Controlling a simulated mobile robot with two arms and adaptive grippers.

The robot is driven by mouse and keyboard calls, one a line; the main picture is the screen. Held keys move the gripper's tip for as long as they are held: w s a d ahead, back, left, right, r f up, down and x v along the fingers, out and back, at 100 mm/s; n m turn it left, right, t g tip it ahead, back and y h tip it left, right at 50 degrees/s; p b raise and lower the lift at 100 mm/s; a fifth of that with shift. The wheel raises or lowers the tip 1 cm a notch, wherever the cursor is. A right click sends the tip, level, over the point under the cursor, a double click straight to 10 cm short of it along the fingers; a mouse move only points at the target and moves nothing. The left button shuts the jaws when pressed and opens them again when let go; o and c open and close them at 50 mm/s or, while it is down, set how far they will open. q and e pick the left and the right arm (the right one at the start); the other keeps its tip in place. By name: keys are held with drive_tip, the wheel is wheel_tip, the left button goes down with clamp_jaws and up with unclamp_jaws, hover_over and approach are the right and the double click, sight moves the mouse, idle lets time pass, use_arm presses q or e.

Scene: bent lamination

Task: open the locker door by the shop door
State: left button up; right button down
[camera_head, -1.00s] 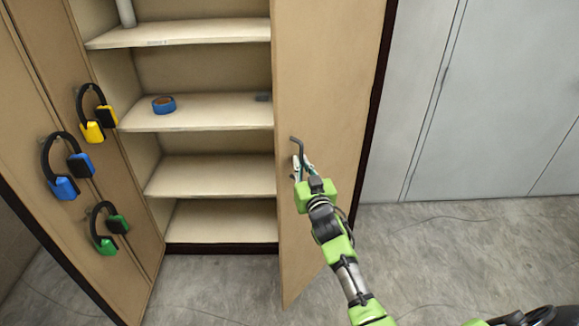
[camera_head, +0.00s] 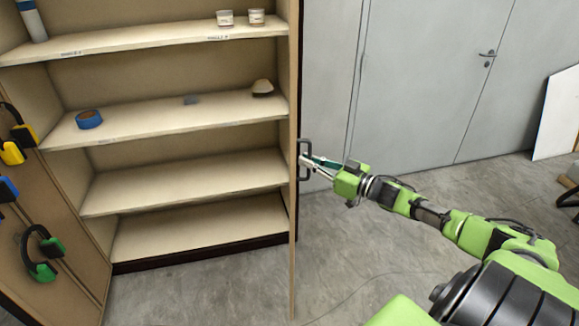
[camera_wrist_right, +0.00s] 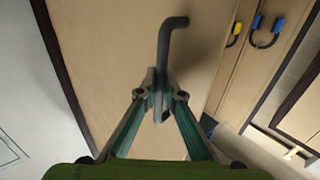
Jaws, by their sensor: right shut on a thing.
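The locker door (camera_head: 294,230) on the right of the locker stands wide open, seen nearly edge-on in the head view. Its dark bent handle (camera_head: 304,160) sticks out on the side away from the shelves. My right gripper (camera_head: 312,162) is shut on the handle. In the right wrist view the two fingers (camera_wrist_right: 160,95) close around the handle (camera_wrist_right: 166,50), against the tan door face (camera_wrist_right: 110,60). The open locker shows several shelves (camera_head: 190,180). My left gripper is not in view.
The left locker door (camera_head: 60,270) also stands open, with ear muffs (camera_head: 40,255) hanging on it. A blue tape roll (camera_head: 88,119), a dust mask (camera_head: 262,87) and small jars (camera_head: 256,16) sit on shelves. A grey shop door (camera_head: 450,80) is behind.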

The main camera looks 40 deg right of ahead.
drive_tip(key=shift+s+d+n+y+b, duration=0.25)
drive_tip(key=shift+s+d, duration=0.25)
drive_tip(key=shift+d, duration=0.3)
drive_tip(key=shift+s+d+n+y+b, duration=0.15)
drive_tip(key=shift+s+d+y+b, duration=0.2)
drive_tip(key=shift+d, duration=0.45)
drive_tip(key=shift+s, duration=0.1)
drive_tip(key=c, duration=2.2)
unclamp_jaws()
drive_tip(key=shift+v, duration=6.05)
drive_tip(key=shift+r, duration=0.1)
